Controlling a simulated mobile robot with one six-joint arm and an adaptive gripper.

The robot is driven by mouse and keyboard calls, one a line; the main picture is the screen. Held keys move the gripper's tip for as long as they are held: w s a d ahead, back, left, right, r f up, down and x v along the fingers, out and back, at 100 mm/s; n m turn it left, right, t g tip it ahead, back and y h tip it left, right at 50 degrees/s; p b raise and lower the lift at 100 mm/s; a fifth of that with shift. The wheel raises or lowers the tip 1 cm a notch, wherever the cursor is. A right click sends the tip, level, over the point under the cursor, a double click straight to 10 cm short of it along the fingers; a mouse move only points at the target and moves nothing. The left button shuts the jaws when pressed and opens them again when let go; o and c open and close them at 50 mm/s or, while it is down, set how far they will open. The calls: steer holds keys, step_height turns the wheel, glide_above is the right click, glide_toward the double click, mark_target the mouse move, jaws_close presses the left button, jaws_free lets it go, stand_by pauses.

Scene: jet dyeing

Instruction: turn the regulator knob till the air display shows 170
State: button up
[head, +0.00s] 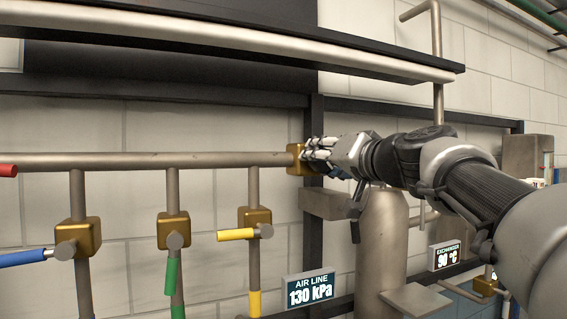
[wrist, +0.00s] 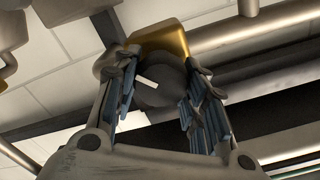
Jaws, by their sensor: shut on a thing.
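The regulator knob (wrist: 160,86) is dark and round with a white mark on its face, in the middle of the wrist view. It sits on a brass regulator body (wrist: 160,38), which shows in the head view (head: 294,158) at the right end of the horizontal pipe. My gripper (wrist: 163,88) has its fingers on both sides of the knob and is shut on it. In the head view my gripper (head: 318,152) hides the knob. The air line display (head: 310,289) below reads 130 kPa.
Brass valves with blue (head: 22,258), green (head: 171,276) and yellow (head: 236,235) handles hang below the pipe (head: 140,160) on the left. A grey cylinder (head: 381,240) stands below my arm. An exchanger display (head: 444,255) reads 90 °C. A shelf-like rail (head: 230,38) runs above.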

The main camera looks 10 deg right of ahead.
steer(key=shift+d+m, duration=0.1)
steer(key=shift+m, duration=2)
steer(key=o, duration=1.1)
steer(key=shift+f, duration=0.1)
steer(key=shift+s, duration=0.1)
steer(key=v, duration=0.7)
steer(key=shift+s, duration=0.1)
